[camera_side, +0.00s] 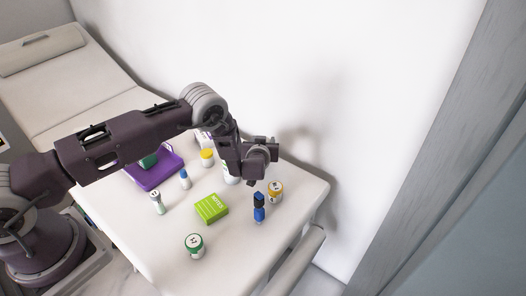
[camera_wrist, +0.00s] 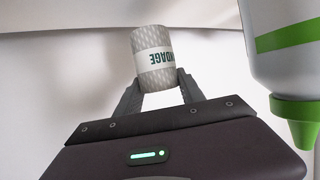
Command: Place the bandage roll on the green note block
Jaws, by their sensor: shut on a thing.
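The bandage roll (camera_wrist: 153,57) is a pale grey patterned cylinder with a white label band. In the wrist view it stands between the two fingers of my gripper (camera_wrist: 160,90), which is shut on it. In the side view my gripper (camera_side: 252,180) is over the back right part of the table, and I cannot make out the roll there. The green note block (camera_side: 211,208) lies flat near the middle of the white table, in front and to the left of my gripper. Its top looks bare.
A white bottle with a green tip (camera_wrist: 290,60) is close at right in the wrist view. On the table (camera_side: 235,265) are a dark blue object (camera_side: 259,207), an orange jar (camera_side: 276,191), a green-lidded jar (camera_side: 194,245), small vials, a yellow-lidded jar (camera_side: 207,157) and a purple tray (camera_side: 160,177).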

